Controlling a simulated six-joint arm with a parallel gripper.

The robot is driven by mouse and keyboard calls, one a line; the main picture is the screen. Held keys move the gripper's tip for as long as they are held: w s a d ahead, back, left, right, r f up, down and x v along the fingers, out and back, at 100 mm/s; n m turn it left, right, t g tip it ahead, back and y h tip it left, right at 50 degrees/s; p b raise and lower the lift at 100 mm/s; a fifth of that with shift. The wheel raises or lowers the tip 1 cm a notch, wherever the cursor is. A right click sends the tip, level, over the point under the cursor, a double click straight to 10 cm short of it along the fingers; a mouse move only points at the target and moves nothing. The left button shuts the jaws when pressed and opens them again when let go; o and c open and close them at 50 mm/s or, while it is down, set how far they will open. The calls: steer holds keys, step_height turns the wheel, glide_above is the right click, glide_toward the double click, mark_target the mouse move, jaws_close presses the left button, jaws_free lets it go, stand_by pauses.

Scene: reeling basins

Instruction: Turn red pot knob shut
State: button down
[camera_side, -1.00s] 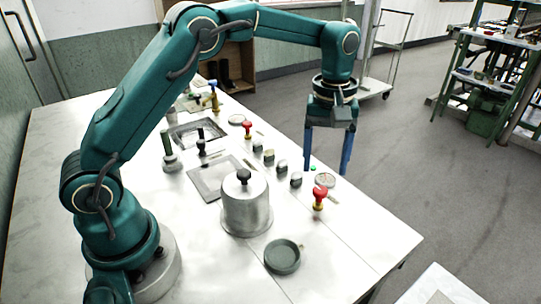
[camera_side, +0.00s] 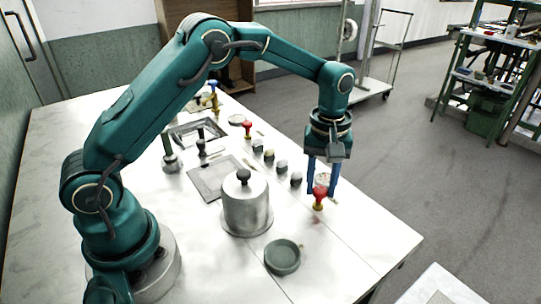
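A red knob on a yellow base (camera_side: 319,198) stands near the right edge of the white table. My gripper (camera_side: 323,191) points down at it with its two blue fingers apart. The fingertips are at the knob's height in the picture, one on each side of it. I cannot tell whether they touch it or are a little behind it. A second red knob (camera_side: 248,127) stands farther back. A metal pot (camera_side: 246,207) with a black lid knob stands left of my gripper.
A shallow green dish (camera_side: 283,257) lies in front of the pot. Several small grey-topped pieces (camera_side: 281,167) stand in a row behind it. A flat grey plate (camera_side: 213,180) lies left of them. The table's front right is clear.

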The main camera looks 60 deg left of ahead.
mark_target(320, 190)
steer(key=shift+m, duration=0.4)
steer(key=m, duration=0.3)
steer(key=shift+m, duration=0.4)
steer(key=m, duration=0.4)
steer(key=shift+r+m, duration=0.1)
steer(key=shift+m, duration=0.2)
steer(key=m, duration=0.8)
steer(key=shift+m, duration=0.3)
steer(key=c, duration=0.5)
jaws_free()
steer(key=shift+r, duration=2.55)
